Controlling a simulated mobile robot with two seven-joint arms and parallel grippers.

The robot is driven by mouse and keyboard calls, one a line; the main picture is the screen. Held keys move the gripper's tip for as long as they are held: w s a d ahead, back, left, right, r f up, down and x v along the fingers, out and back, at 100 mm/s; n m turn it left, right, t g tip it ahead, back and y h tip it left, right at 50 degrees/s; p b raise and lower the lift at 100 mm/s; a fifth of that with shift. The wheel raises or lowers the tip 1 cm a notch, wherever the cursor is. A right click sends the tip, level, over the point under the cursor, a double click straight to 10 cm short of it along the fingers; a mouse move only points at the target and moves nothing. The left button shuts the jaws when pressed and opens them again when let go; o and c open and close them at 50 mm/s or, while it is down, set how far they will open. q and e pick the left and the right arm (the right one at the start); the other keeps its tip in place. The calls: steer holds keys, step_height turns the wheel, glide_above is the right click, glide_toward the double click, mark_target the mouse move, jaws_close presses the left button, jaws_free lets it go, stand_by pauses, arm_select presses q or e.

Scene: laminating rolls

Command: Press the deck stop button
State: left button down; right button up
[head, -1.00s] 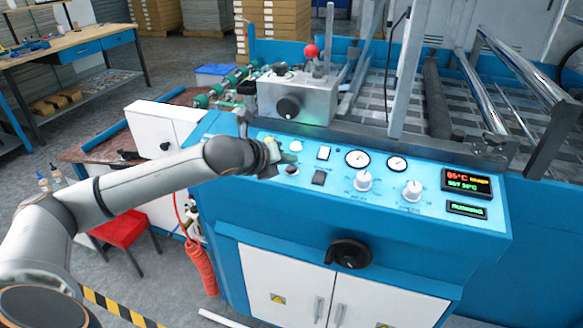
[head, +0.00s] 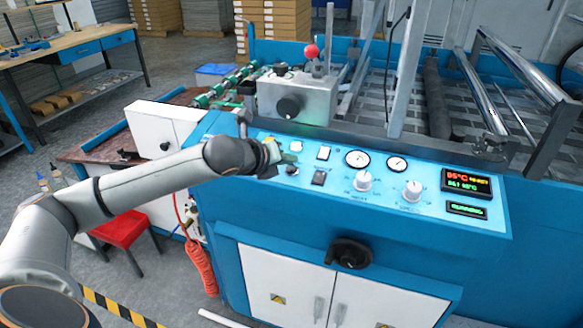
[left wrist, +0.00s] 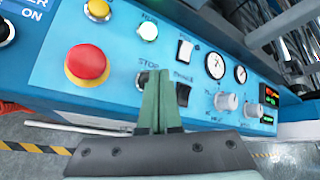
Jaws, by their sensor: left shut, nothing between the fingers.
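The blue control panel (head: 440,208) carries the buttons. In the left wrist view, a STOP label shows just beyond my fingertips. The dark round stop button (left wrist: 142,78) beneath it is mostly hidden behind the fingers. In the head view the dark button (head: 291,170) shows just right of my gripper. My left gripper (head: 284,160) is shut and empty, its green fingers (left wrist: 156,76) over or close in front of that button. I cannot tell whether they touch it. My right gripper is not in view.
Gauges (head: 357,158) and knobs (head: 363,181) lie farther right. A grey box (head: 300,98) stands behind.

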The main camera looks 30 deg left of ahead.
arm_select(q)
steer(key=shift+f, duration=0.1)
steer(key=shift+f+p, duration=0.3)
steer(key=shift+w+f, duration=0.1)
steer(key=shift+f, duration=0.15)
stand_by(0.3)
steer(key=shift+f, duration=0.25)
stand_by(0.4)
steer(key=shift+r, duration=0.15)
steer(key=shift+r+p, duration=0.75)
steer(key=shift+p, duration=0.5)
